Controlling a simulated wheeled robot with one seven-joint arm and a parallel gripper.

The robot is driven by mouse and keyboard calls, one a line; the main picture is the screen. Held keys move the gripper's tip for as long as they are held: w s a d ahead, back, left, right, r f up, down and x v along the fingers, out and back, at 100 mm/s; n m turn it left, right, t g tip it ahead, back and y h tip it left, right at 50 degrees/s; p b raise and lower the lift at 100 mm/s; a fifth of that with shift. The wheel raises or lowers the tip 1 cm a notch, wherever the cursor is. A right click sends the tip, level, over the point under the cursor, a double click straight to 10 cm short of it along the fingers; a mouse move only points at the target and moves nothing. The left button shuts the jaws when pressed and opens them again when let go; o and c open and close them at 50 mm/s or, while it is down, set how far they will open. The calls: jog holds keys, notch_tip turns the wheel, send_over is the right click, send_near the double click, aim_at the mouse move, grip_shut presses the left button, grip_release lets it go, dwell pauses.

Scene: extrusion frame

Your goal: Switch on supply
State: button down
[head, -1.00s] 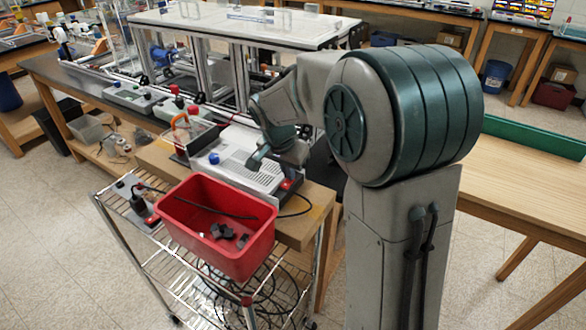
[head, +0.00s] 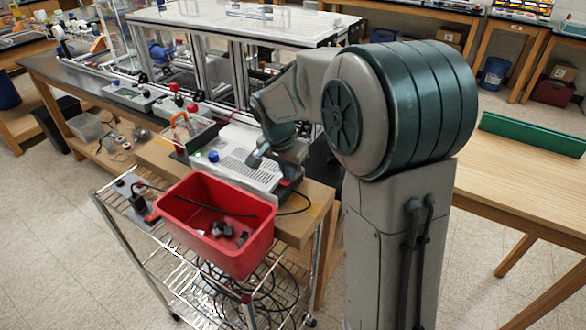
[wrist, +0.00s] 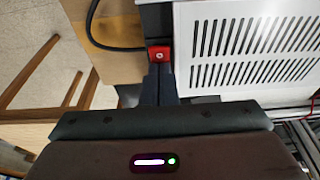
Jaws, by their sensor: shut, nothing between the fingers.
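The supply (head: 240,165) is a light box with a slotted top and a blue knob, on a wooden bench in the head view. Its slotted white top (wrist: 255,45) fills the right of the wrist view. A small red switch (wrist: 159,53) with a pale mark sits on the dark end beside that top. My gripper (wrist: 159,71) is shut and empty, its fingertips right at the switch's near edge. I cannot tell whether they touch it or which way the switch is set.
A red bin (head: 218,235) with dark parts stands on a wire cart just in front of the supply. A black cable (wrist: 105,35) lies beside the supply's end. A clear-sided box with an orange handle (head: 181,125) stands behind it. A wooden table (head: 525,180) is at right.

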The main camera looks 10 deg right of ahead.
jog(key=shift+s+a, duration=0.35)
jog(key=shift+a, duration=0.1)
jog(key=shift+r, duration=0.1)
jog(key=shift+r, duration=0.3)
jog(key=p+v, duration=0.1)
jog(key=v, duration=1.2)
jog(key=shift+s+a, duration=0.3)
jog(key=shift+s, duration=0.05)
jog(key=s+d+f+n, duration=0.1)
jog(key=s+f+n, duration=0.2)
jog(key=s, duration=0.4)
jog(key=s+d+f+n+y, duration=0.1)
jog(key=s+d+f+n, duration=0.1)
jog(key=s, duration=0.4)
jog(key=s+d+f+n+t, duration=0.1)
jog(key=s+d+f+n, duration=0.1)
jog(key=s, duration=0.5)
jog(key=shift+s+f+n+y, duration=0.3)
jog(key=shift+f+n+y, duration=0.1)
jog(key=shift+f+n, duration=0.55)
